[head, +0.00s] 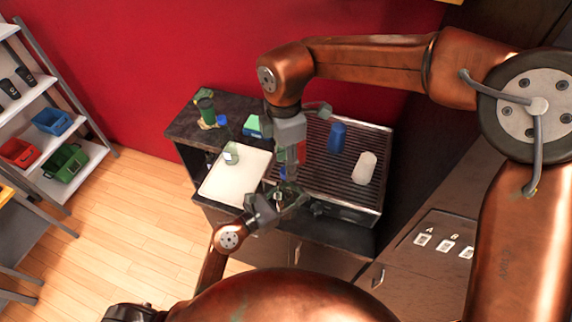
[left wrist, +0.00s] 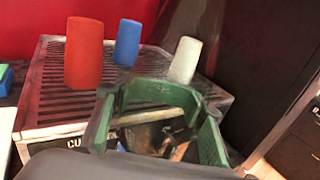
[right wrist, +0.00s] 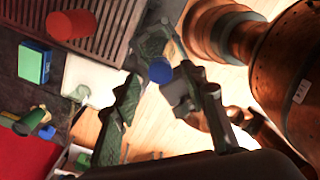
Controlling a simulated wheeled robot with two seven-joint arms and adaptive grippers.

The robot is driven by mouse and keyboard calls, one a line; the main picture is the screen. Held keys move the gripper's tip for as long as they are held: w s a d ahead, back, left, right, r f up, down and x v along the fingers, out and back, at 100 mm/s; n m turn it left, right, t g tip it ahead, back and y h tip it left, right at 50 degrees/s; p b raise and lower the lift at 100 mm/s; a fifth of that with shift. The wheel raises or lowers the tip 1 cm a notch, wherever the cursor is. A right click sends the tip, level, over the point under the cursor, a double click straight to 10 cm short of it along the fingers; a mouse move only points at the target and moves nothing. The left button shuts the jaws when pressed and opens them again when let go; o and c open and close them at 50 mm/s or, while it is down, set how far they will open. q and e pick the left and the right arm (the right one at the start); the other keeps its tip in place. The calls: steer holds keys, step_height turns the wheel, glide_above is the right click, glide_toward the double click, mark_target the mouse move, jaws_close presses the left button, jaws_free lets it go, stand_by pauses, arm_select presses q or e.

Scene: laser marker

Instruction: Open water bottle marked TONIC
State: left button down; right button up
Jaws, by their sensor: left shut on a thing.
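A bottle with a round blue cap (right wrist: 160,71) is in my left gripper (head: 283,198), which is shut on it in front of the grill's left edge. The blue cap also shows in the head view (head: 283,172). The bottle's body is mostly hidden by the fingers, and I cannot read its label. In the left wrist view, the green fingers frame the hold. My right gripper (right wrist: 170,88) reaches down from above. Its fingers are open on either side of the blue cap, apparently not closed on it.
A white tray (head: 217,188) with a clear bottle (head: 231,154) on it lies to the left. A blue cylinder (head: 337,137), a white cylinder (head: 364,167) and a red cylinder (left wrist: 84,53) stand on the ribbed grill (head: 325,177). A green-blue box (head: 252,126) is behind the tray.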

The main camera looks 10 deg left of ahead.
step_height(320, 180, up, 3)
steer(key=shift+f, duration=0.2)
steer(key=shift+c, duration=0.3)
steer(key=shift+s+r+n, duration=0.2)
steer(key=shift+r+n, duration=0.3)
steer(key=shift+r, duration=1.1)
steer(key=shift+w+f, duration=0.15)
steer(key=shift+f, duration=3.7)
steer(key=shift+c, duration=0.2)
jaws_close()
steer(key=shift+n, duration=1.2)
steer(key=n, duration=0.4)
steer(key=shift+w+d, duration=0.1)
steer(key=shift+r, duration=0.1)
